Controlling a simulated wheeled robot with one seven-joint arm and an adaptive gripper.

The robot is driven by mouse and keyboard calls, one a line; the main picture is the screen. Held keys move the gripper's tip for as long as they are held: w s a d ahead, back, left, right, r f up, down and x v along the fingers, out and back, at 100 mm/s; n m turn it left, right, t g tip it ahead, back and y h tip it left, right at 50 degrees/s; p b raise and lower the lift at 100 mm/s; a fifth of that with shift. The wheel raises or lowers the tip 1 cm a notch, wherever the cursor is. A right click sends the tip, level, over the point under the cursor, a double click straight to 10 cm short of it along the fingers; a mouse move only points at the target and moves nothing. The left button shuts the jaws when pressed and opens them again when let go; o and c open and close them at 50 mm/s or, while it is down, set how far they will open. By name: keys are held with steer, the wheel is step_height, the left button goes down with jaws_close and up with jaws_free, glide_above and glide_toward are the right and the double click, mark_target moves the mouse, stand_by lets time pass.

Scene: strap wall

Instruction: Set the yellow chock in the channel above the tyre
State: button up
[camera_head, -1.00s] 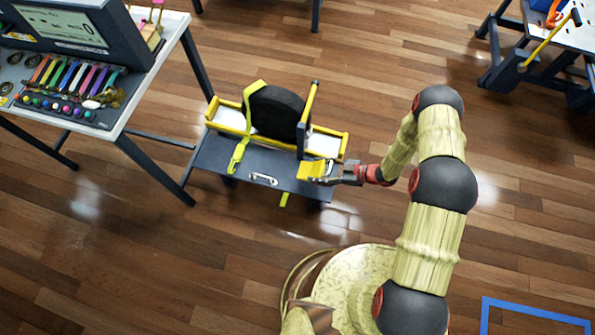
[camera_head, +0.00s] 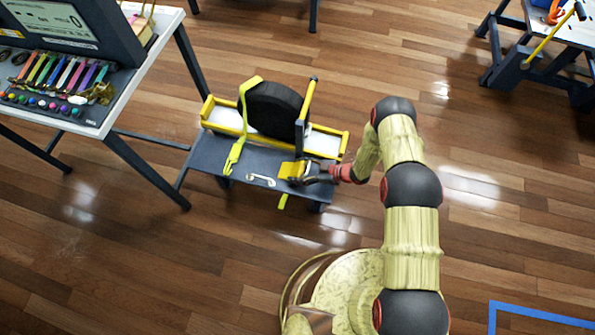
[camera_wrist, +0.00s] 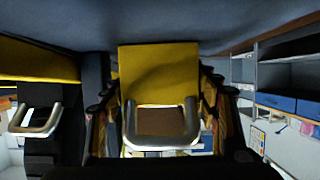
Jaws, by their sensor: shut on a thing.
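The yellow chock (camera_head: 290,170) is held in my gripper (camera_head: 305,176), in front of the tyre's right side and over the dark deck of the stand. I cannot tell whether it touches the deck. In the wrist view the chock (camera_wrist: 158,72) is a yellow block with a metal handle (camera_wrist: 160,140), between the dark fingers of my gripper (camera_wrist: 158,110). The black tyre (camera_head: 270,110) stands upright in the channel (camera_head: 223,117), which has yellow rails and a white floor. The channel shows on both sides of the tyre.
A yellow-green strap (camera_head: 240,125) runs down the tyre's left side onto the dark deck (camera_head: 215,160). A yellow and dark upright bar (camera_head: 306,108) stands at the tyre's right. A metal handle (camera_head: 262,180) is on the deck, left of the chock. A bench (camera_head: 110,115) stands at left.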

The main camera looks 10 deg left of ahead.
steer(key=shift+r, duration=0.1)
steer(key=o, duration=1.2)
steer(key=p+v, duration=0.3)
steer(key=v, duration=0.9)
